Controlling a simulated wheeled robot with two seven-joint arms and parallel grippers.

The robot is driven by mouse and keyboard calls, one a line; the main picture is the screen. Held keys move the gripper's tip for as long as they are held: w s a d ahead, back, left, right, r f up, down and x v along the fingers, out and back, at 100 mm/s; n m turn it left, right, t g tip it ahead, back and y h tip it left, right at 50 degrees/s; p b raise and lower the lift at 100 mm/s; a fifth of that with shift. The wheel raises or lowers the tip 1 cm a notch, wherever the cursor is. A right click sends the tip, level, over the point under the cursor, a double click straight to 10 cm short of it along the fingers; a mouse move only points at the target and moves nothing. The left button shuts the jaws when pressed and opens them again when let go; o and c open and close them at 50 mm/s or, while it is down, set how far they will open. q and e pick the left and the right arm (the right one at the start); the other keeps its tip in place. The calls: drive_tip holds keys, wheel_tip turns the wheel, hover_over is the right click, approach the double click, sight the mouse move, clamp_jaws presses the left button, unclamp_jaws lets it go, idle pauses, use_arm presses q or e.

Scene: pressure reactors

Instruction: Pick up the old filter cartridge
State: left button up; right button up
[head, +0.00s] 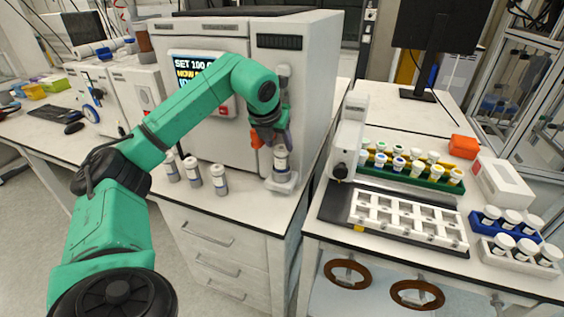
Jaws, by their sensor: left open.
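A small grey and white cylinder (281,160) stands upright in a white holder (282,183) at the front right corner of the reactor's bench. It appears to be the old filter cartridge, though no label can be read. My left gripper (270,138) is open, pointing down just above and beside this cylinder, in front of the reactor cabinet. The gripper partly hides the cylinder's top, and I cannot tell whether they touch. Similar white-capped cylinders, a left one (172,167), a middle one (193,171) and a right one (219,179), stand to the left. My right gripper is out of view.
The large reactor cabinet (318,75) with a lit screen (192,65) stands close behind the gripper. On the right bench are a white rack (408,218), a green vial tray (425,180), an orange box (463,147) and white-capped jars (510,219). The bench's front corner is clear.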

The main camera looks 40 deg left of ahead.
sight(281, 163)
use_arm(q)
drive_tip(key=shift+x, duration=1.25)
drive_tip(key=shift+s, duration=0.15)
clamp_jaws()
